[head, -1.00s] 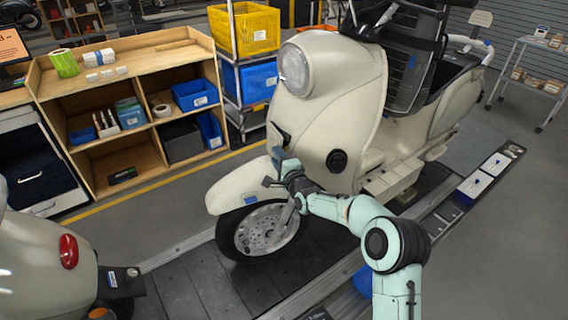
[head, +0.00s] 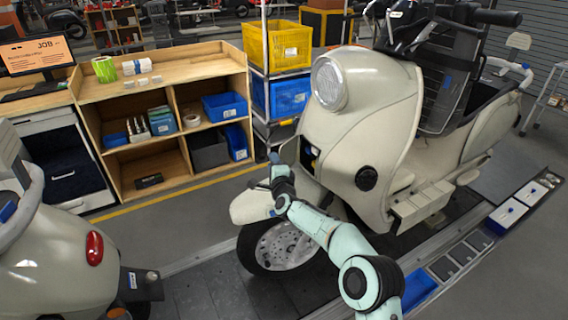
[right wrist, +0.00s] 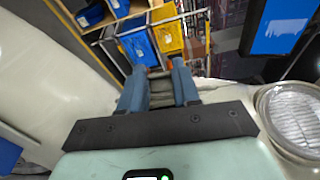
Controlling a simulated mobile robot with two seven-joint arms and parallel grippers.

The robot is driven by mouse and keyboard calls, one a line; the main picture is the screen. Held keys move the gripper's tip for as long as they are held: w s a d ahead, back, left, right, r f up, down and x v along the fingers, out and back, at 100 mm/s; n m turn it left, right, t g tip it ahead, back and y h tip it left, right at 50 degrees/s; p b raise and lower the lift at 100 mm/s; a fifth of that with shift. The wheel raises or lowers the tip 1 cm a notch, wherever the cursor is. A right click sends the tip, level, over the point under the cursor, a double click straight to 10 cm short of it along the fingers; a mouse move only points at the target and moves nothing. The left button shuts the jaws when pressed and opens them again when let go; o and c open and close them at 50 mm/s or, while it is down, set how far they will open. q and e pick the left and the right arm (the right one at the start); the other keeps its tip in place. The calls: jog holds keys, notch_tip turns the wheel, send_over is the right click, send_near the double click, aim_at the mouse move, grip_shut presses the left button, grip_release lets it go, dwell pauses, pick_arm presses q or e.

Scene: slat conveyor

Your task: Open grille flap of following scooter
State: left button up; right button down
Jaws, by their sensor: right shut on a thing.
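The cream scooter (head: 385,120) stands on the conveyor, facing left. On its front shield, the grille flap (head: 289,150) is swung out to the left, and a dark opening (head: 309,157) with something yellow inside shows beside it. My right gripper (head: 275,163) is at the flap's outer edge, shut on it; the exact contact is small in the head view. In the right wrist view, my right gripper's blue fingers (right wrist: 157,90) stand on either side of a narrow grey part, with the round headlight (right wrist: 292,117) to the right. My left gripper is not in view.
Another cream scooter (head: 55,250) with a red tail light is at the lower left. A wooden shelf (head: 165,75) and a cart with a yellow crate (head: 278,45) stand behind. The slats between the scooters look clear.

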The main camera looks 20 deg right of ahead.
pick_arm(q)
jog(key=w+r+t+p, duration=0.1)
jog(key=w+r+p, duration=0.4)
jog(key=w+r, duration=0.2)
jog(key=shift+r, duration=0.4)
pick_arm(e)
jog(key=w+a+m+g+h, duration=0.2)
jog(key=w+m+h, duration=0.2)
jog(key=w+h, duration=0.1)
jog(key=shift+w+a+r+h, duration=0.25)
jog(key=shift+a+h, duration=0.15)
jog(key=shift+h, duration=0.2)
jog(key=shift+f, duration=0.1)
jog(key=c, duration=0.8)
grip_release()
jog(key=shift+a, duration=0.1)
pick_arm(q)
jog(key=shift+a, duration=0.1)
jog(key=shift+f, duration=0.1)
pick_arm(e)
jog(key=shift+d, duration=0.2)
